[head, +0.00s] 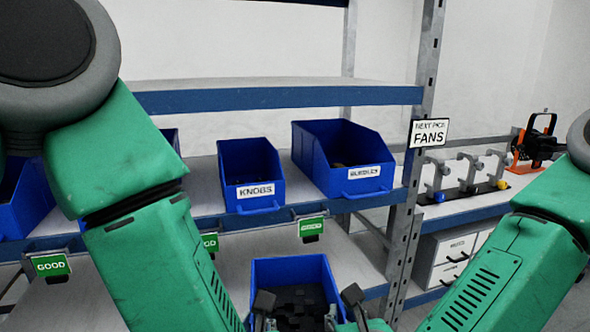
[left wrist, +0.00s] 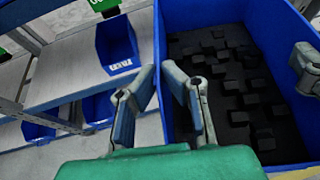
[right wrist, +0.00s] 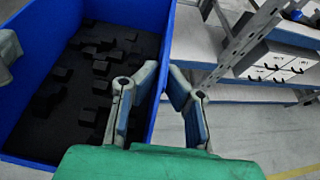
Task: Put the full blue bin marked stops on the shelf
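A blue bin (head: 290,268) filled with small black blocks (head: 298,305) is at the bottom centre of the head view, in front of the shelf unit. Its front face and any marking are hidden. My left gripper (head: 263,303) has its fingers on either side of the bin's left wall, closed on it; the left wrist view shows this wall (left wrist: 159,60) between the fingertips. My right gripper (head: 349,298) pinches the opposite wall (right wrist: 163,60) the same way in the right wrist view. The middle shelf (head: 290,190) holds other blue bins.
A bin marked KNOBS (head: 250,165) and a larger labelled bin (head: 340,150) stand on the middle shelf; more bins are partly hidden at left. A shelf post with a FANS sign (head: 430,133) stands right. The upper shelf (head: 270,92) looks empty. A bench (head: 465,205) stands beyond.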

